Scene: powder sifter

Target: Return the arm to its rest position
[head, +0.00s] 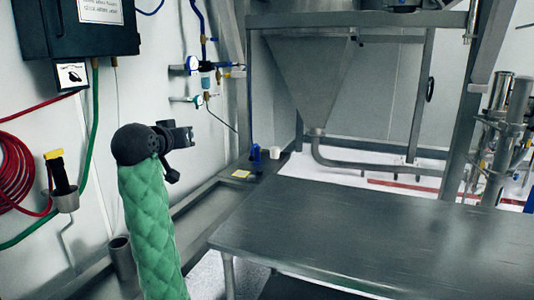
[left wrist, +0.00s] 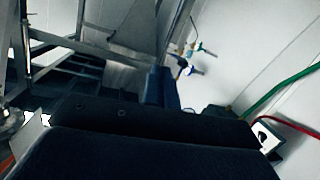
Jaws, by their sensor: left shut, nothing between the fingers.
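My left arm, in a green quilted sleeve, rises from the bottom of the head view. Its black wrist and gripper (head: 186,136) point to the right, in the air in front of the white wall. The gripper is shut and holds nothing. In the left wrist view the dark gripper body fills the lower part, and the shut fingers (left wrist: 163,88) reach up from it with nothing held. My right gripper is not in either view.
A bare steel table (head: 380,225) stands at the right, below a steel hopper (head: 310,80) on a frame. A black control box (head: 80,30), a red hose (head: 20,175) and a green hose (head: 90,140) are on the left wall. Valves (head: 205,75) sit behind the gripper.

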